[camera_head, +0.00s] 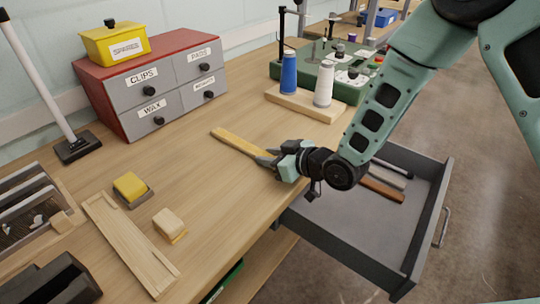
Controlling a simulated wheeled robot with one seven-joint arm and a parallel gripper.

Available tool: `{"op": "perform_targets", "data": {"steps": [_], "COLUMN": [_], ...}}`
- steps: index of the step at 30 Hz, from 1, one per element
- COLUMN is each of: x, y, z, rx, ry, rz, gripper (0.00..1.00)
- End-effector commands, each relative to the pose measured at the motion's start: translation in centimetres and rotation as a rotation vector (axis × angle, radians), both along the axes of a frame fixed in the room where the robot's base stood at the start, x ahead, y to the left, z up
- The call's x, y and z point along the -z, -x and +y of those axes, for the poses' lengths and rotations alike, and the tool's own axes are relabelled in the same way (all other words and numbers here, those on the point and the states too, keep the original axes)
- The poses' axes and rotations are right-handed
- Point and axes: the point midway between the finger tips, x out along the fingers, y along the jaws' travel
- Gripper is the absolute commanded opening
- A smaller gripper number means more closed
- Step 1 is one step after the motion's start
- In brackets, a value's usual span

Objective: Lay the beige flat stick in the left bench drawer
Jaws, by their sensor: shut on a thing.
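The beige flat stick (236,141) is a long tan-yellow strip over the wooden bench top, its free end pointing to the upper left. My gripper (275,160) is shut on its near end, close to the bench's right edge. The fingers hide that end, and I cannot tell whether the stick touches the bench. A grey bench drawer (340,222) stands pulled out to the right of and below my gripper. A brown stick (382,188) and a grey stick (392,172) lie inside it, partly hidden by my arm. The drawer's front part is bare.
A red cabinet with grey drawers (180,82) carries a yellow bin (115,43) at the back. A blue spool (289,72) and a white spool (324,83) stand on a wooden block. A yellow block (130,186) and a shallow wooden tray (95,218) lie at the left.

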Motion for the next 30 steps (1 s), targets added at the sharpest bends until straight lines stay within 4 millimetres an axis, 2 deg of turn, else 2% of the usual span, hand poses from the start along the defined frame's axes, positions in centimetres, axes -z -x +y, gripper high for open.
{"op": "perform_targets", "data": {"steps": [5, 6, 8, 19, 23, 30], "x": [0.5, 0.3, 0.3, -0.3, -0.7, -2.6], "y": [0.0, 0.0, 0.0, 0.0, 1.0, 3.9], "z": [0.0, 0.0, 0.0, 0.0, -1.4, -5.2], "rx": [0.000, 0.000, 0.000, 0.000, 0.000, 0.003], "ry": [0.000, 0.000, -0.001, -0.001, 0.001, 0.001], "rz": [0.000, 0.000, 0.001, 0.001, 0.001, 0.000], "gripper": [0.05, 0.37, 0.50, 0.50, 0.50, 0.50]}}
